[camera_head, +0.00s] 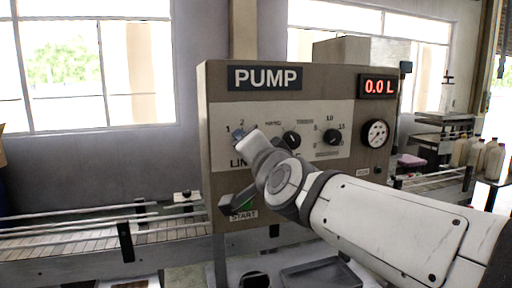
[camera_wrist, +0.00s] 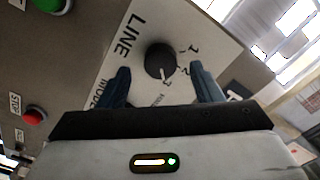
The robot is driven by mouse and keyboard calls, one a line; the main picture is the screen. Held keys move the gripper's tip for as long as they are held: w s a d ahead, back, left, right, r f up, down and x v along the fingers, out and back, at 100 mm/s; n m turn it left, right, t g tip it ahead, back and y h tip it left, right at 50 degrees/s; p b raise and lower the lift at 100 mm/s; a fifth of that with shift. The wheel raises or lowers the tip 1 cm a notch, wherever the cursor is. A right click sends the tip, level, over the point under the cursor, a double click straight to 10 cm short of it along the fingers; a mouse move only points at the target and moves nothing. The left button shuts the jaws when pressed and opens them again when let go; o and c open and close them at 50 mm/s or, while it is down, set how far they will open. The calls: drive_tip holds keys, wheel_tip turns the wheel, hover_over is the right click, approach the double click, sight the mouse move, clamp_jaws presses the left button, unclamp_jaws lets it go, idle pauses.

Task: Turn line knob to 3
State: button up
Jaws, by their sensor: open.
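The pump panel (camera_head: 220,110) stands upright ahead, with a "LINE" label partly covered by my arm in the head view. The line knob (camera_wrist: 160,60) is round and black on the white plate in the wrist view; in the head view my gripper hides it. Numbers are printed around it, with a 3 (camera_wrist: 165,84) close to its lower edge; its pointer is too small to read surely. My gripper (camera_wrist: 160,69) is open, with one dark blue finger on each side of the knob. I cannot tell whether either finger touches it. A blue fingertip shows in the head view (camera_head: 238,134).
Two more black knobs, the left one (camera_head: 291,139) and the right one (camera_head: 332,136), sit right of my gripper. A red stop button (camera_wrist: 34,115) and green button (camera_wrist: 50,4) show in the wrist view.

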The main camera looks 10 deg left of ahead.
drive_tip(key=p+v, duration=0.1)
drive_tip(key=v, duration=0.5)
drive_tip(key=s+d+f+n+g+h, duration=0.2)
drive_tip(key=s+d+f+g+h, duration=0.1)
drive_tip(key=d+f, duration=0.7)
drive_tip(key=s+d+f+n+g+h, duration=0.2)
drive_tip(key=d+f+g, duration=0.4)
drive_tip(key=f, duration=1.1)
drive_tip(key=s+d+h, duration=0.1)
drive_tip(key=d+h, duration=0.1)
drive_tip(key=d, duration=0.2)
drive_tip(key=shift+s+d+f+h, duration=0.2)
drive_tip(key=shift+d+h, duration=0.1)
drive_tip(key=shift+h, duration=0.1)
drive_tip(key=s+d+f+g, duration=0.1)
drive_tip(key=s+d, duration=0.1)
drive_tip(key=s+d+f+g+h, duration=0.1)
drive_tip(key=s+f, duration=0.1)
drive_tip(key=s+d+f+g, duration=0.1)
drive_tip(key=s+d, duration=0.1)
drive_tip(key=shift+d+f+g+h, duration=0.15)
drive_tip(key=shift+d+g+h, duration=0.15)
drive_tip(key=shift+d+h, duration=0.1)
